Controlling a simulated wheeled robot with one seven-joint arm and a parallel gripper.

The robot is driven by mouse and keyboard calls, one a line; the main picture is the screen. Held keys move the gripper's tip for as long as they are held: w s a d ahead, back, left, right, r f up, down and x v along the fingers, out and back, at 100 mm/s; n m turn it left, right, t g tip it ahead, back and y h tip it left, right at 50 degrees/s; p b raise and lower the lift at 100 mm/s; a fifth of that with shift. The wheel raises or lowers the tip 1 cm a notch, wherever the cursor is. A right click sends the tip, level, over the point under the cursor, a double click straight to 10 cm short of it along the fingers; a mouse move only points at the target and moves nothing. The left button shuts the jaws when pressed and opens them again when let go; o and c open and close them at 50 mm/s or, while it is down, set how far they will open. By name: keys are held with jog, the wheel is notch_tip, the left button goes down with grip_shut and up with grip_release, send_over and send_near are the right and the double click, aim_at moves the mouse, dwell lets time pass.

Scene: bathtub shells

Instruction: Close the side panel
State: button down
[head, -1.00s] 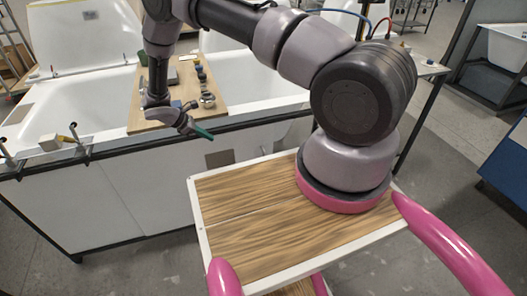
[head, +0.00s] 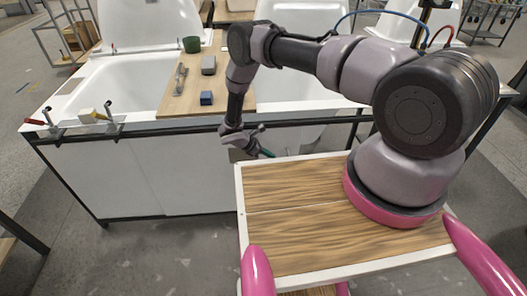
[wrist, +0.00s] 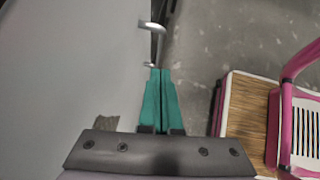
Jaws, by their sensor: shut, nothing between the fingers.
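The white side panel (head: 105,180) forms the tub's front below a dark rail. A seam divides it, and its right part passes behind my arm. I cannot tell from the head view how far it stands open. In the wrist view a pale panel face (wrist: 60,80) fills the left side, with a metal handle (wrist: 152,27) on its right edge ahead of my fingertips. My gripper (head: 267,153) is low in front of the tub, beside the panel's right part. Its green fingers (wrist: 160,72) are shut and empty; contact with the panel cannot be told.
Taps (head: 110,115) stand at the tub's left. My wood-topped base is close to the tub's front right. Grey floor (head: 180,240) is clear at front left.

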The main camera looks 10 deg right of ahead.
aim_at(281, 154)
jog(key=d, duration=0.3)
jog(key=d+f, duration=0.1)
jog(key=shift+w+d, duration=0.4)
jog(key=s+d, duration=0.1)
jog(key=d, duration=3.6)
jog(key=shift+s+d, duration=0.15)
jog(key=shift+d, duration=0.05)
jog(key=shift+d+r, duration=0.1)
jog(key=shift+r, duration=0.05)
